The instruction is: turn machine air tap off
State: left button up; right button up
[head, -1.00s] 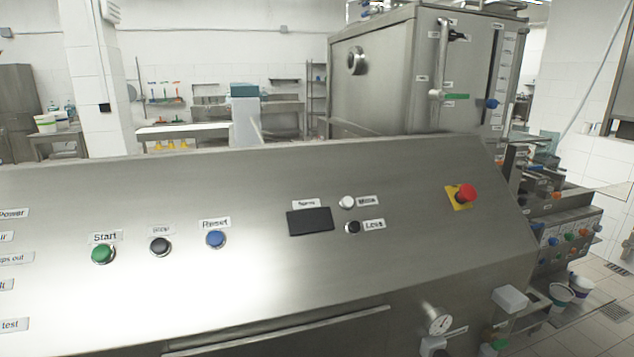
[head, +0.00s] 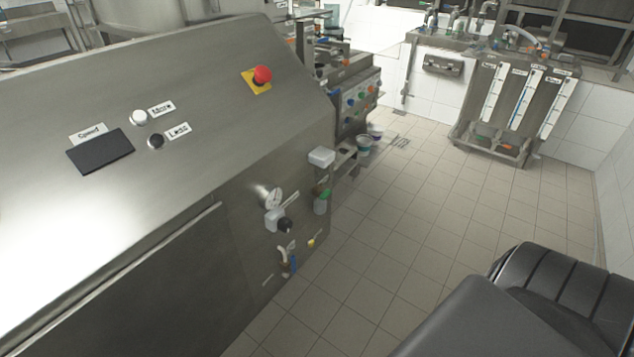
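The machine's air fittings sit low on the right end of the steel machine panel (head: 215,105). They include a round pressure gauge (head: 271,197) with a grey and black regulator (head: 279,221) under it. A small tap with a blue handle (head: 292,264) is below the regulator. A green-topped fitting (head: 324,200) is to the right. Labels near these parts are too small to read, so I cannot tell for certain which is the air tap or how its handle is set. Neither of my grippers is in view.
A red emergency button (head: 262,75) is on the sloped panel. A grey box (head: 321,157) juts from the panel's right edge. The tiled floor (head: 420,215) right of the machine is open. A steel unit with gauge tubes (head: 515,105) stands at the far wall.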

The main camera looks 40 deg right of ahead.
aim_at(292, 267)
jog(key=z, duration=1.25)
